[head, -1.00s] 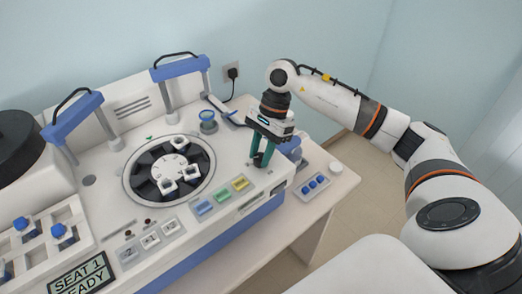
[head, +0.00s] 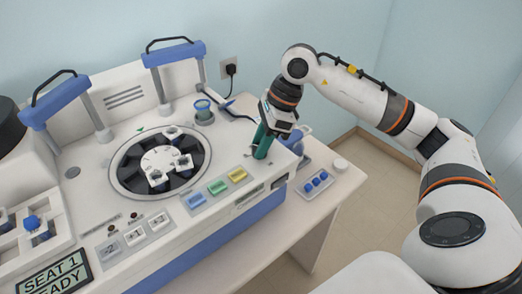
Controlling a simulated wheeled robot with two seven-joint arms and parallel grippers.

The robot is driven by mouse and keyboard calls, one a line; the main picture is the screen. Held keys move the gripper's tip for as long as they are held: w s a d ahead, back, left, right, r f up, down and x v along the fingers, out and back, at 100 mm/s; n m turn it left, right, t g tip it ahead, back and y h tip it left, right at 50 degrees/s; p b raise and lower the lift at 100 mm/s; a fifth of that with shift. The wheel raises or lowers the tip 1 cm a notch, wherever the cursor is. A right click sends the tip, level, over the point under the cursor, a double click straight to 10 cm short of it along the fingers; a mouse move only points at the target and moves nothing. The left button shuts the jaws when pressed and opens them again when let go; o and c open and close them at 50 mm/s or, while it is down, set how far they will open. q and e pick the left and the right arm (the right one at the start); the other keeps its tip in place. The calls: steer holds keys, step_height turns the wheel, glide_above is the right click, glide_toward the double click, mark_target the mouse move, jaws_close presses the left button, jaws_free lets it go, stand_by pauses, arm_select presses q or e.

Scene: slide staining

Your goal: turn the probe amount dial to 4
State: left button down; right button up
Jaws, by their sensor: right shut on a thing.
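My right gripper (head: 262,143) points down at the right end of the white and blue staining machine (head: 235,206). Its green fingers are shut and reach the top panel, behind the yellow button. They close on the probe amount dial, which they hide; I cannot read its number. My left gripper is not in view.
A round well with a dark carousel (head: 117,180) holding white pieces is left of the gripper. Blue, green and yellow buttons (head: 218,187) lie in front. A blue-rimmed cup (head: 203,110) stands behind. A small tray with blue knobs (head: 317,182) sits to the right.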

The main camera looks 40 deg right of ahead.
steer(key=m+t+b, duration=0.1)
steer(key=m+b, duration=0.1)
steer(key=m, duration=0.1)
steer(key=shift+h, duration=0.3)
steer(key=shift+m+t+b, duration=0.4)
steer(key=shift+m+b, duration=0.1)
steer(key=shift+m, duration=0.5)
steer(key=shift+r+h, duration=0.1)
steer(key=shift+h, duration=0.2)
steer(key=o, duration=1)
steer(key=shift+c, duration=0.2)
steer(key=b+v, duration=0.1)
steer(key=v, duration=1.1)
